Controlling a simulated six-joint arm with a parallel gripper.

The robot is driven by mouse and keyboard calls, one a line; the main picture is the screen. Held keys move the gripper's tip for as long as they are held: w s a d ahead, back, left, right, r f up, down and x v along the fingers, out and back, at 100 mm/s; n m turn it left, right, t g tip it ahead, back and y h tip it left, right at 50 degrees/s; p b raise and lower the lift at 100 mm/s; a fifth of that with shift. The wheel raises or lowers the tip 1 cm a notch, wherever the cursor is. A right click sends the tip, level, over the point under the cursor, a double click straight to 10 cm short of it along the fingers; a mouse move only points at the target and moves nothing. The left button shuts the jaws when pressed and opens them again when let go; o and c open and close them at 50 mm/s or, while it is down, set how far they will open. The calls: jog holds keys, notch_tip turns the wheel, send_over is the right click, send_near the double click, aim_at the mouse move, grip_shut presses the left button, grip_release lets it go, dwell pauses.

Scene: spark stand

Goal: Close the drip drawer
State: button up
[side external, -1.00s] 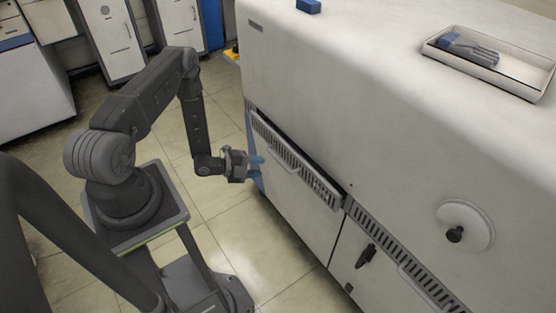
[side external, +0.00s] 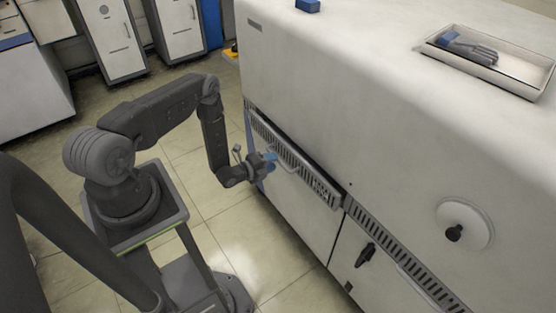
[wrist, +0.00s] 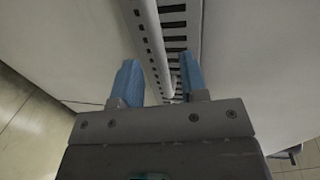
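The drip drawer (side external: 312,179) is a long slotted front panel on the white machine. It stands slightly out, with a dark gap along its top edge. A pale bar handle (side external: 287,165) runs along its front. My gripper (side external: 271,160) is at the handle's left part in the side view. In the wrist view, my gripper's blue fingers (wrist: 158,64) are apart, with a pale bar (wrist: 152,40) running between them and the slotted strip (wrist: 173,25) beyond. I cannot tell whether either finger touches the bar.
The white machine (side external: 380,110) fills the right side. An open tray (side external: 525,90) with a grey-and-blue item (side external: 468,47) sits on top. A round cover (side external: 464,222) and a dark latch (side external: 366,255) are further right.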

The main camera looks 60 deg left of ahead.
jog(key=shift+w+f, duration=0.15)
jog(key=shift+w, duration=0.65)
jog(key=shift+w+f, duration=0.15)
jog(key=shift+w, duration=0.65)
grip_shut()
